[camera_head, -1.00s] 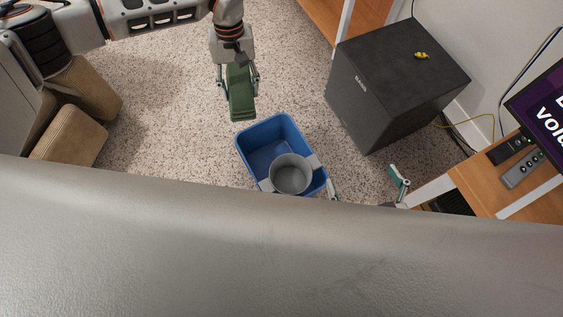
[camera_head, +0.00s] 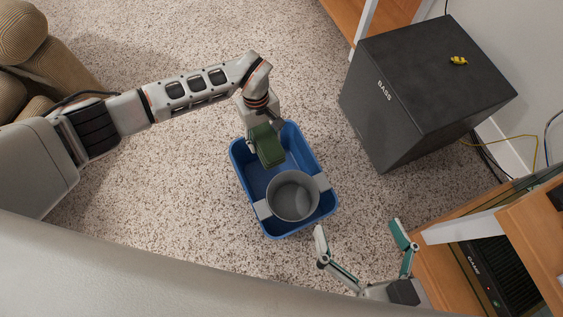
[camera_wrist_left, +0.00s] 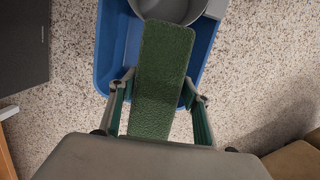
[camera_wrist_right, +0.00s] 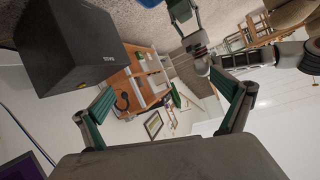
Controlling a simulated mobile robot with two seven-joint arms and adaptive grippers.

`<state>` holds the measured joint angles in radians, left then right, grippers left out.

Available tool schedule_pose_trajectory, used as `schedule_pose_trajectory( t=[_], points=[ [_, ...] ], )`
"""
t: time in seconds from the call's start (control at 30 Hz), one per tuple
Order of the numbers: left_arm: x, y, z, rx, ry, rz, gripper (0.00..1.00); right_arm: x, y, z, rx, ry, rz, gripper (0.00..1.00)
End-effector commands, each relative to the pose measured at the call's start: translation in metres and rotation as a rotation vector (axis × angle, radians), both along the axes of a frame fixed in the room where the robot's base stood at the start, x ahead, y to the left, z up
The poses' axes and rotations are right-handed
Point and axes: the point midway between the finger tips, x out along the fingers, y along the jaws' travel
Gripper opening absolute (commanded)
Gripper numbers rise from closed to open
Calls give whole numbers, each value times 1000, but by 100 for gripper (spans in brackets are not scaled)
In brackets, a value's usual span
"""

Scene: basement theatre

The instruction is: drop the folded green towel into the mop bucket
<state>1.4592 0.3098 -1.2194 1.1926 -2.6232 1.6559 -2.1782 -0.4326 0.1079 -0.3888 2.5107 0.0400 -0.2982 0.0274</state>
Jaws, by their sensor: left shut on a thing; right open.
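The folded green towel (camera_head: 267,147) is held by my left gripper (camera_head: 262,138), which is shut on it. In the head view the towel overlaps the far part of the blue mop bucket (camera_head: 240,172); its height above the bucket cannot be told exactly. In the left wrist view the towel (camera_wrist_left: 163,75) extends from between the fingers (camera_wrist_left: 158,115) over the bucket (camera_wrist_left: 106,60). A grey round wringer (camera_head: 293,196) sits in the bucket's near part. My right gripper (camera_head: 362,240) is open and empty, right of and nearer than the bucket.
A black bass speaker (camera_head: 425,85) stands right of the bucket with a small yellow object (camera_head: 458,61) on top. Wooden furniture (camera_head: 470,240) is at the lower right. A tan cushioned seat (camera_head: 30,65) is at the upper left. Speckled carpet around the bucket is clear.

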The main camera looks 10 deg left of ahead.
Motion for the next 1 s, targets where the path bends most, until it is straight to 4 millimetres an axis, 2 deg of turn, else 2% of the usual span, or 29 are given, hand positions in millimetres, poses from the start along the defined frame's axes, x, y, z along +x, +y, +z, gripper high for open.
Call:
schedule_pose_trajectory(
  t=[0.03,0.2,0.67,0.7,0.73,0.77,1.0],
  points=[
    [-6,0,-15,0,13,0,5,-5,5,-8,32,23,-9,100],
    [-5,-1,-29,0,10,-1,5,-9,16,-10,124,45,-37,100],
    [-1,0,-32,0,1,-1,5,-8,22,-6,184,50,-59,100],
    [-1,0,-32,0,1,-1,55,-8,22,-6,184,50,-59,100],
    [-1,0,-32,0,1,-1,63,-8,22,-6,184,50,-59,100],
    [-1,0,-32,0,1,-1,67,-8,22,-6,184,50,-59,100],
    [-1,0,-33,1,2,-1,67,-8,22,-6,184,50,-59,100]
  ],
)
